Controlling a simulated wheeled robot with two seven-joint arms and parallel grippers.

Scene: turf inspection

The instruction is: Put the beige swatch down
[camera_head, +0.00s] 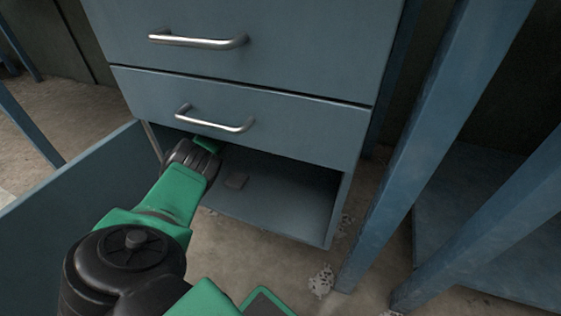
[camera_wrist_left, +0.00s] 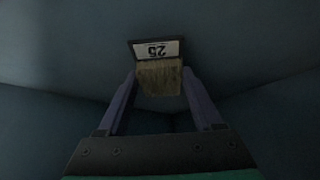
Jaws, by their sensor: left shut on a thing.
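The beige swatch (camera_wrist_left: 159,80) shows in the left wrist view as a small fuzzy tan block. A dark-edged label plate with an upside-down "25" (camera_wrist_left: 157,50) adjoins its far edge. My left gripper (camera_wrist_left: 160,75) is shut on the swatch, one finger on each side. In the head view my left arm reaches into the open lower compartment (camera_head: 290,197) of the blue cabinet. The wrist hides the swatch there. I cannot tell whether the swatch touches the surface beyond it. My right gripper is not in view.
The cabinet door (camera_head: 75,205) stands open at the left. Two handled drawer fronts (camera_head: 240,120) are close above my arm. Blue posts (camera_head: 425,150) stand at the right.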

